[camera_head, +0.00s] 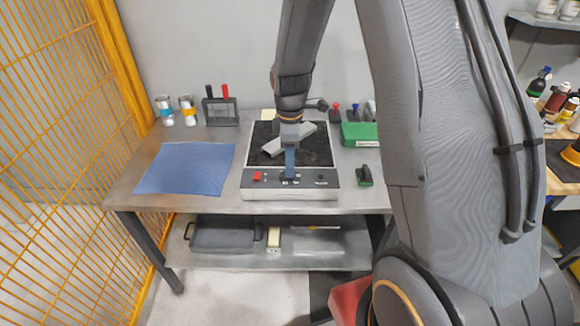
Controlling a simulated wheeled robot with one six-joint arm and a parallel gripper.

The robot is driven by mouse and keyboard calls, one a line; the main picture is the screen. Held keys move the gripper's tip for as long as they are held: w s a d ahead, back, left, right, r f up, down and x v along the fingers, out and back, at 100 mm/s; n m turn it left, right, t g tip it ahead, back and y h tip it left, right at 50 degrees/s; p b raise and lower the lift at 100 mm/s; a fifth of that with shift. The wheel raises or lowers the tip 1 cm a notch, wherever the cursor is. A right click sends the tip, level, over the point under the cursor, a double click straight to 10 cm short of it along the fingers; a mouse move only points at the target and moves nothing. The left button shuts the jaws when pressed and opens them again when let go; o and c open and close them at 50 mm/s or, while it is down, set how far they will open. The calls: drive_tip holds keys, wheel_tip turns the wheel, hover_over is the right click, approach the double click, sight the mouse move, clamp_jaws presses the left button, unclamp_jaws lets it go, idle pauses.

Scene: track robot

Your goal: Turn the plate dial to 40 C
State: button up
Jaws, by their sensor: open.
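The plate (321,154) is a flat unit with a dark top and a light front panel, standing on the metal table. The front panel (257,189) carries a red control at the left, small dark controls and a dark knob near the right. My gripper (290,177) points down at the middle of the panel. Its fingertips are at or just above the panel; I cannot tell whether they touch it. They hide part of the panel behind them. The dial's setting and markings are too small to read.
A blue cloth (185,168) lies on the table left of the plate. Two small cans (164,110) and a dark rack (221,111) stand behind it. A green box (359,133) and a dark green tool (364,176) are to the right. A yellow mesh fence (70,140) borders the left.

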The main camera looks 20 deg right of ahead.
drive_tip(key=shift+f+p, duration=0.3)
drive_tip(key=shift+f, duration=1.3)
drive_tip(key=c, duration=1)
drive_tip(key=shift+c, duration=0.2)
drive_tip(key=shift+m, duration=0.4)
drive_tip(key=m, duration=1.2)
drive_tip(key=shift+m, duration=0.4)
drive_tip(key=shift+w+r, duration=0.1)
